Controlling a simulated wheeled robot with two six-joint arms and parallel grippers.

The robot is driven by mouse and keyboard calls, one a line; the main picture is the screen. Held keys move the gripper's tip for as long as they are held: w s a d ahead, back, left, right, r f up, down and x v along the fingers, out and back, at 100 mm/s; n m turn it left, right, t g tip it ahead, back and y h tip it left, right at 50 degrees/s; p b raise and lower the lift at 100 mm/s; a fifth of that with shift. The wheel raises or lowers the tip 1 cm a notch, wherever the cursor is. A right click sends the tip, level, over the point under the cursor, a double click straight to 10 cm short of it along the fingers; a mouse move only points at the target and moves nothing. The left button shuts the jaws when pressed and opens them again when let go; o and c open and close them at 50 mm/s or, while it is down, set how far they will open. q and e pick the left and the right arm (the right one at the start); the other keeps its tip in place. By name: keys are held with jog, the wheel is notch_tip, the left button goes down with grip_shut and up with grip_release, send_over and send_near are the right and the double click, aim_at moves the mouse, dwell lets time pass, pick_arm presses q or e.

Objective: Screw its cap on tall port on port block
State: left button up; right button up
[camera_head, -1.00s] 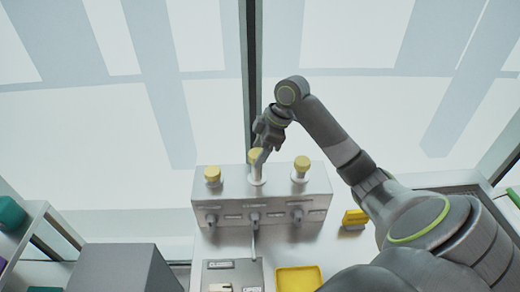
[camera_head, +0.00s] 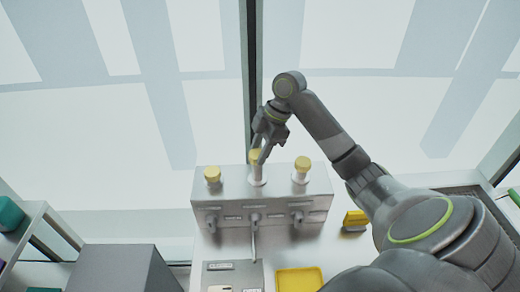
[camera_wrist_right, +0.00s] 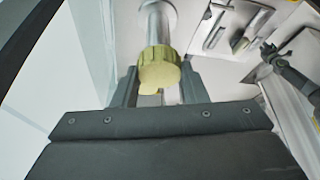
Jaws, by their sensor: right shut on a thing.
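The port block (camera_head: 235,200) is a light grey box with three ports on top. The tall port (camera_head: 258,178) is the middle one, a white tube, with its yellow cap (camera_head: 255,156) at its top. My right gripper (camera_head: 261,156) reaches down from above and is shut on this cap. In the right wrist view the ribbed yellow cap (camera_wrist_right: 158,66) sits between the fingers (camera_wrist_right: 160,88), in line with the tube (camera_wrist_right: 156,25). Whether the thread is engaged cannot be seen. My left gripper is out of view.
Yellow caps sit on the left port (camera_head: 212,174) and the right port (camera_head: 302,164). Valve handles line the block's front. A yellow tray (camera_head: 299,280), a panel (camera_head: 232,275) and a small yellow item (camera_head: 355,219) are nearer. A grey box (camera_head: 120,268) stands at left.

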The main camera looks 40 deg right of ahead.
jog(key=shift+s+m+p, duration=0.2)
jog(key=shift+m+p, duration=0.15)
jog(key=shift+m, duration=0.35)
jog(key=shift+f+m+t, duration=0.15)
jog(key=shift+m+t, duration=0.25)
jog(key=shift+m, duration=0.2)
jog(key=m+t+h, duration=0.1)
jog(key=m, duration=0.3)
jog(key=shift+a, duration=0.1)
jog(key=m+h, duration=0.1)
jog(key=m, duration=0.2)
jog(key=m+t+h, duration=0.1)
jog(key=m, duration=0.2)
jog(key=o, duration=0.6)
jog(key=shift+r, duration=0.2)
jog(key=shift+o, duration=1.2)
jog(key=shift+d+f, duration=0.1)
jog(key=shift+d, duration=0.1)
